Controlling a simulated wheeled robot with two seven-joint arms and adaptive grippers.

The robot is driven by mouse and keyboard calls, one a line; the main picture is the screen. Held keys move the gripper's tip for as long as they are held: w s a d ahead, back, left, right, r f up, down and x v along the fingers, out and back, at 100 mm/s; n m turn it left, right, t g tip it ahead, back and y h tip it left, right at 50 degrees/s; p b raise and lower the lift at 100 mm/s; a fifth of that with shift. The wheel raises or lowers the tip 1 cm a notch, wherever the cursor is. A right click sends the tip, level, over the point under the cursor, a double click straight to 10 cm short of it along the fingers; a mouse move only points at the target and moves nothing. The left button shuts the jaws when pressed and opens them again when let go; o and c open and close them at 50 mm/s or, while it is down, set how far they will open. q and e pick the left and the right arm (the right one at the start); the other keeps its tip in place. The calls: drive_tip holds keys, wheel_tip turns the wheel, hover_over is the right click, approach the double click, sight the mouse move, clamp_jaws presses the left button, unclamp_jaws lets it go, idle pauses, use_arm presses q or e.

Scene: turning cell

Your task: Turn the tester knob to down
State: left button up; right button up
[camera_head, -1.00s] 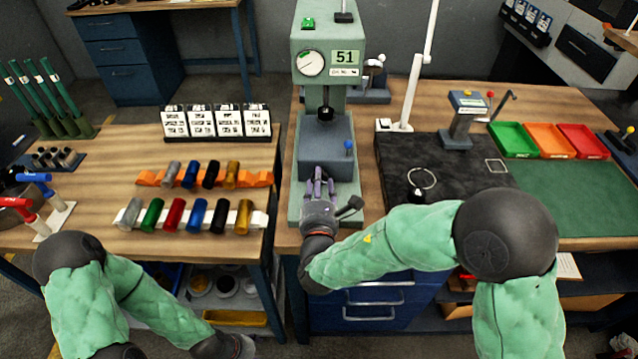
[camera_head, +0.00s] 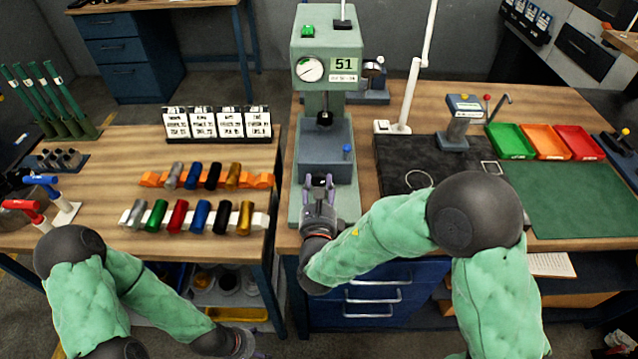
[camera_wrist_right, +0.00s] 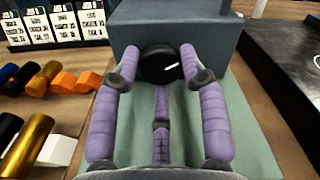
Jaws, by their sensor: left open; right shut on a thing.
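The green tester (camera_head: 347,102) stands in the middle of the head view, with a round dial and the number 51. Its round black knob (camera_wrist_right: 158,66) is on the front of the grey block, low down. A white mark on the knob points right and slightly up in the right wrist view. My right gripper (camera_head: 320,180) is at the front of the block. In the wrist view its purple fingers (camera_wrist_right: 160,62) are shut on the knob from both sides. My left gripper (camera_head: 256,352) is low, at the bottom edge, mostly cut off.
Coloured cylinders (camera_head: 178,216) lie in racks on the left bench, before white label cards (camera_head: 217,122). A black mat (camera_head: 395,160) lies right of the tester. Green, orange and red trays (camera_head: 546,141) stand further right.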

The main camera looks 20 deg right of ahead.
drive_tip(key=n+p, duration=0.1)
drive_tip(key=n, duration=0.1)
drive_tip(key=n+p, duration=0.1)
drive_tip(key=n, duration=0.1)
drive_tip(key=r+n, duration=0.1)
drive_tip(key=n, duration=0.2)
drive_tip(key=shift+w+a+p, duration=0.1)
drive_tip(key=shift+w+p, duration=0.1)
drive_tip(key=shift+p, duration=0.2)
drive_tip(key=shift+f+n+p, duration=0.2)
drive_tip(key=shift+n+p, duration=0.6)
drive_tip(key=shift+n, duration=1.5)
drive_tip(key=shift+a+f, duration=0.1)
drive_tip(key=o, duration=1.1)
drive_tip(key=shift+a+f, duration=0.1)
drive_tip(key=shift+s+f, duration=0.1)
drive_tip(key=shift+s, duration=0.05)
